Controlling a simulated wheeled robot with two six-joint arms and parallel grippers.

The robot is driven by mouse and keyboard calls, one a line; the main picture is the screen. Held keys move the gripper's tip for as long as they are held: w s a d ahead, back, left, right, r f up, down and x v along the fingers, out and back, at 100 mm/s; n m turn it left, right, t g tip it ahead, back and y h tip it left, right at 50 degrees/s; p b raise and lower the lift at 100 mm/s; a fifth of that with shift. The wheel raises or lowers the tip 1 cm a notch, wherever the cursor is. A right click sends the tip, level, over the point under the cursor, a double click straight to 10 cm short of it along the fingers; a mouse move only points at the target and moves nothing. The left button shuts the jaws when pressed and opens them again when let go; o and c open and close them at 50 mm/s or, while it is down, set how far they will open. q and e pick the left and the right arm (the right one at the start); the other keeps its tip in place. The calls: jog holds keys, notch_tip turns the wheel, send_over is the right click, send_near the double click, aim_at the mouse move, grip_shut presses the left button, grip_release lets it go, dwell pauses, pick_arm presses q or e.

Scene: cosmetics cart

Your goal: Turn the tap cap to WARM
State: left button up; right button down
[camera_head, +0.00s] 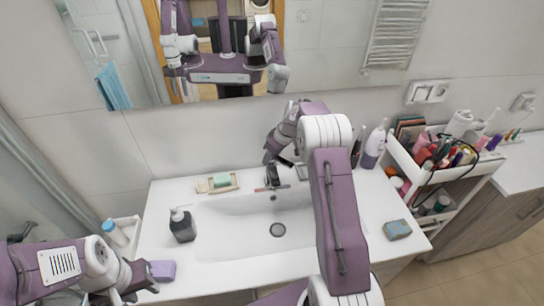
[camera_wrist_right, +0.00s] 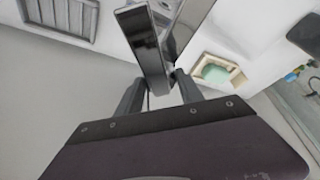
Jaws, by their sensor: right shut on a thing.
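The tap (camera_head: 271,188) stands at the back edge of the white sink, partly hidden by my right gripper and arm. My right gripper (camera_head: 272,172) is above it. In the right wrist view, my right gripper (camera_wrist_right: 158,92) has its two dark fingers shut on the shiny, dark tap cap (camera_wrist_right: 147,55), a flat lever-like piece between them. No WARM mark can be read. My left gripper (camera_head: 142,277) is at the lower left beside a purple sponge (camera_head: 163,270). Its fingers are too small and overlapped to tell open from shut.
A soap dish (camera_head: 218,183) with green soap sits left of the tap; it also shows in the right wrist view (camera_wrist_right: 215,73). A dark soap pump (camera_head: 182,226) stands at the sink's left. A blue-tan sponge (camera_head: 397,229) lies right. A loaded cosmetics cart (camera_head: 411,166) stands further right.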

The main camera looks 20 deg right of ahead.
jog(key=shift+r+m, duration=0.1)
jog(key=shift+m, duration=0.6)
jog(key=shift+a+r+m+t+h, duration=0.1)
jog(key=shift+m+t+h, duration=0.2)
jog(key=shift+m+h, duration=0.35)
jog(key=m+h+p, duration=0.1)
jog(key=m, duration=0.2)
jog(key=shift+m+p, duration=0.25)
jog(key=shift+p, duration=0.15)
jog(key=shift+w+m+h, duration=0.1)
jog(key=shift+m+h, duration=0.15)
jog(key=shift+m, duration=0.35)
jog(key=c, duration=0.7)
grip_release()
jog(key=shift+c, duration=0.2)
jog(key=shift+w, duration=0.15)
jog(key=b+v, duration=0.1)
jog(key=v, duration=0.7)
jog(key=shift+r, duration=0.35)
